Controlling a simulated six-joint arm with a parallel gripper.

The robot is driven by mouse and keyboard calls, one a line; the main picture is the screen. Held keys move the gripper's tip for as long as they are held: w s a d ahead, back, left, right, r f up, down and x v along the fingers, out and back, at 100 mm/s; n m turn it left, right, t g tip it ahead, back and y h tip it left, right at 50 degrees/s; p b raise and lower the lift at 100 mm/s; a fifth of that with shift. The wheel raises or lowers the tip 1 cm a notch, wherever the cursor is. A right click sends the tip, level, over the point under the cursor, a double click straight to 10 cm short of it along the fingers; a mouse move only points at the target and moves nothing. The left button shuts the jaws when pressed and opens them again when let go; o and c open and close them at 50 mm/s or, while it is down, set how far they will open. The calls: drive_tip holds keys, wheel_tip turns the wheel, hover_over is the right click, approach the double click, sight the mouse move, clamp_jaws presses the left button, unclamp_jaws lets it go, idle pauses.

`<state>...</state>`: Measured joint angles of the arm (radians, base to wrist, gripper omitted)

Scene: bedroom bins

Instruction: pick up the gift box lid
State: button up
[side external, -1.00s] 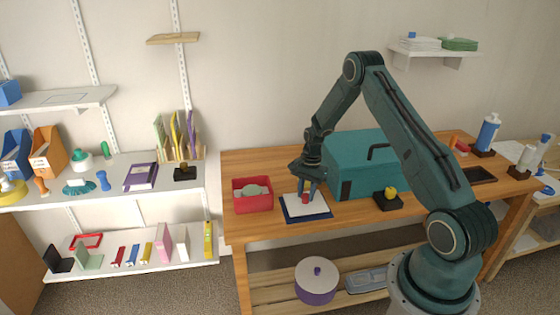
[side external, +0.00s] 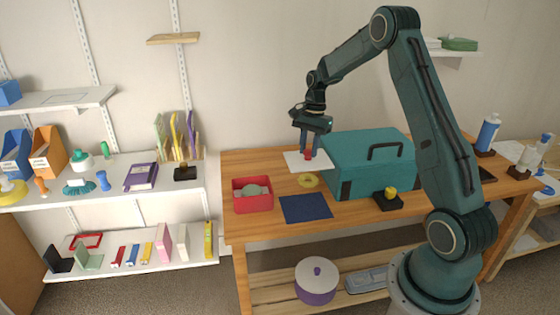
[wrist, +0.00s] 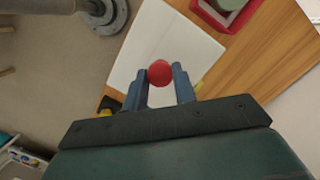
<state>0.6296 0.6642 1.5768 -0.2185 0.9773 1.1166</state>
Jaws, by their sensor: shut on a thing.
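The gift box lid (side external: 296,161) is a flat white square panel with a red knob (side external: 309,154). My gripper (side external: 309,147) is shut on the knob and holds the lid in the air above the table, near the left end of the teal box. In the wrist view the red knob (wrist: 160,73) sits between my two fingers (wrist: 160,86), with the white lid (wrist: 165,38) spread out beyond it. The lid looks roughly level. A dark blue square mat (side external: 306,208) lies bare on the table below and in front of it.
A teal box (side external: 365,178) with a black handle stands right of the lid. A red bin (side external: 253,203) with a grey-green item stands to the left. A yellow ring (side external: 308,181) lies behind the mat. A yellow-topped black block (side external: 388,203) sits at right.

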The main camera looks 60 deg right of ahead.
drive_tip(key=shift+r, duration=0.8)
drive_tip(key=shift+w, duration=0.1)
drive_tip(key=shift+w+a+f, duration=0.15)
drive_tip(key=shift+w+f, duration=0.1)
drive_tip(key=shift+w, duration=0.4)
drive_tip(key=w+a+f, duration=0.2)
drive_tip(key=w+a, duration=0.2)
drive_tip(key=w, duration=0.3)
drive_tip(key=w+a+f, duration=0.3)
drive_tip(key=w+a, duration=0.1)
drive_tip(key=w, duration=0.4)
drive_tip(key=shift+w+f, duration=0.15)
drive_tip(key=shift+f, duration=0.2)
drive_tip(key=shift+f, duration=0.1)
drive_tip(key=shift+f, duration=2.5)
